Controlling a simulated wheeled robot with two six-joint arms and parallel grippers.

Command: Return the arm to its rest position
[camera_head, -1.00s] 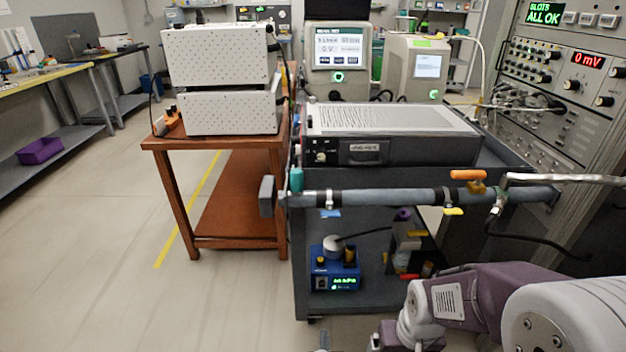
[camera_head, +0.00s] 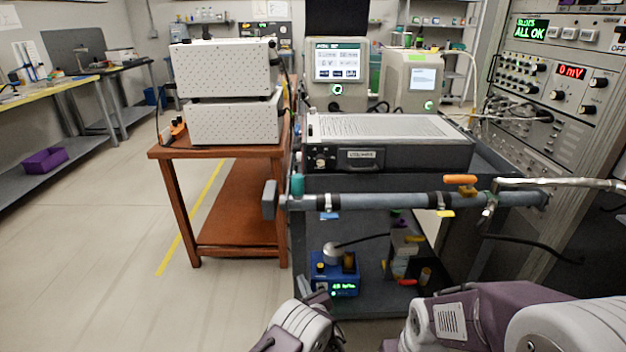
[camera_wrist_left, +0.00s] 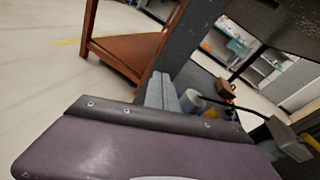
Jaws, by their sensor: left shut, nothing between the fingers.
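My left gripper (camera_head: 322,299) shows at the bottom centre of the head view, low in front of the dark cart. In the left wrist view its grey fingers (camera_wrist_left: 163,92) are together with nothing between them. The purple-grey wrist housing fills the lower part of that view. My right arm (camera_head: 450,318) comes in at the bottom right of the head view. Its gripper is out of frame.
The dark cart carries a grey pipe (camera_head: 380,201) with an orange-handled valve (camera_head: 460,179). A blue pump (camera_head: 334,277) stands on its lower shelf. A brown table (camera_head: 220,151) stands to the left. Open floor (camera_head: 90,250) lies further left.

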